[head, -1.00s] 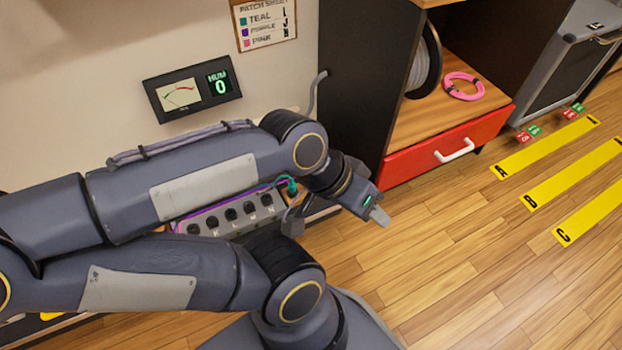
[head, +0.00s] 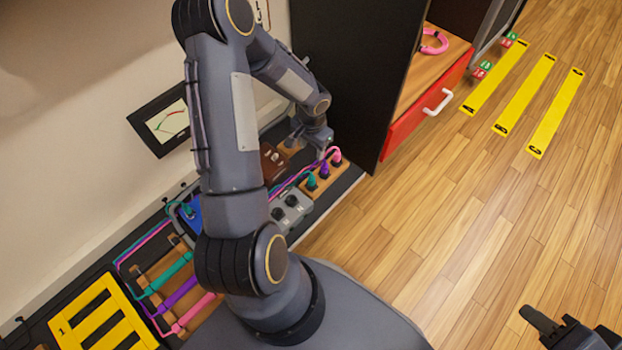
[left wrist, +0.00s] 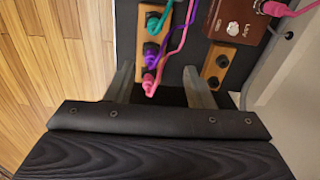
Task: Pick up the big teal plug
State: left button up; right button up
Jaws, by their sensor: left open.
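A teal plug (head: 311,182) stands in a wooden block (head: 326,184) beside a purple plug (head: 323,171) and a pink plug (head: 336,159). These three also show in the left wrist view: teal (left wrist: 154,24), purple (left wrist: 151,55), pink (left wrist: 149,82). A longer teal plug (head: 172,273) lies on a wooden rack at the lower left, above similar purple and pink ones. My left gripper (left wrist: 158,70) is open and empty over the block's pink end. In the head view it (head: 322,146) is partly hidden. My right gripper (head: 572,325) is cut off at the lower right.
A grey socket box (head: 290,212) adjoins the wooden block. A yellow slotted tray (head: 103,318) lies at the lower left. A black cabinet with a red drawer (head: 420,118) stands behind. Coloured cables run along the bench.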

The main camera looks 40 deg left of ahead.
pick_arm(q)
send_over(311, 176)
jog(key=shift+m, duration=0.3)
jog(key=f, duration=0.6)
jog(key=shift+w+a+f, duration=0.15)
jog(key=shift+w+f, duration=0.15)
jog(key=shift+w, duration=0.1)
jog(key=f+b, duration=0.1)
jog(key=f, duration=0.1)
jog(key=f+b, duration=0.1)
jog(key=f, duration=0.2)
jog(key=f+b, duration=0.2)
jog(key=f, duration=0.1)
jog(key=shift+s+d+f, duration=0.15)
jog(key=shift+s+d, duration=0.05)
jog(key=shift+s, duration=0.2)
grip_shut()
